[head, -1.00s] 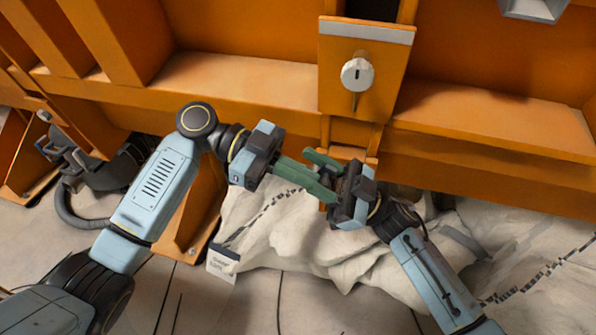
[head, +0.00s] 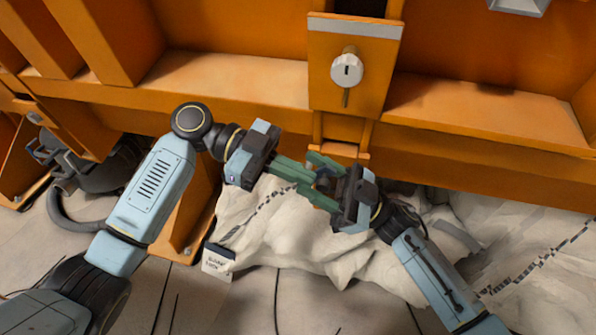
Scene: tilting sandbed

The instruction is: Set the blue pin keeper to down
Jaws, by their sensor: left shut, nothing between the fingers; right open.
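No blue pin keeper can be made out in the head view. A round white knob (head: 347,70) with a dark slot sits on an orange plate (head: 325,100), with a thin vertical slit below it. My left gripper (head: 308,179) has green fingers held together and empty, below the plate. My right gripper (head: 306,172) is open, its green fingers apart and facing the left gripper. The two grippers' fingertips overlap in the picture; I cannot tell whether they touch. Both grippers are apart from the knob.
An orange frame with a ledge (head: 470,110) runs across the back. Dark machinery (head: 85,170) stands at the left. Pale floor (head: 190,310) shows at the front.

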